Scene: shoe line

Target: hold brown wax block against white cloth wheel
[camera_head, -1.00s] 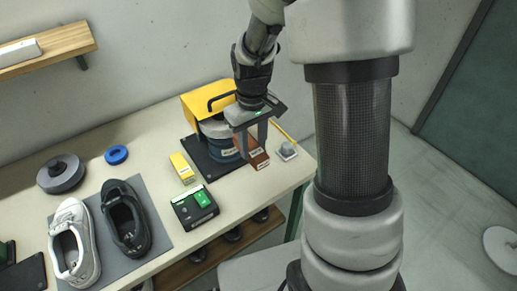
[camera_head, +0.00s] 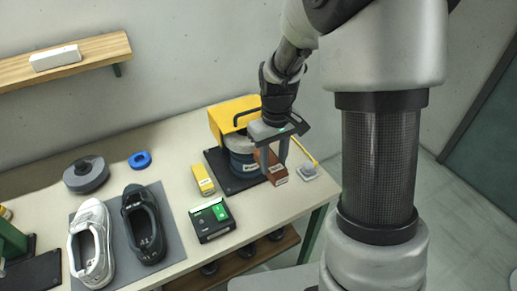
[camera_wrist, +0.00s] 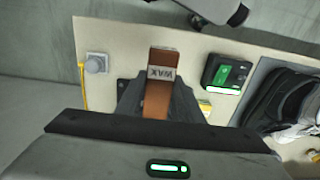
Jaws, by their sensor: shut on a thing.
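My gripper (camera_head: 272,163) is shut on the brown wax block (camera_head: 279,174). In the wrist view the block (camera_wrist: 160,95), with a white WAX label, sticks out between the fingers. The block is beside the right side of the polishing machine, which has a yellow hood (camera_head: 227,118), a blue-grey drum-shaped body (camera_head: 241,160) and a black base (camera_head: 222,176). I cannot tell whether the block touches anything on the machine.
A knob on a pale plate (camera_head: 309,172) stands right of the block. A yellow bar (camera_head: 203,180) and a black box with a green panel (camera_head: 212,219) lie in front. White (camera_head: 90,243) and black (camera_head: 144,226) shoes, a grey disc (camera_head: 86,175) and a blue ring (camera_head: 139,160) are left.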

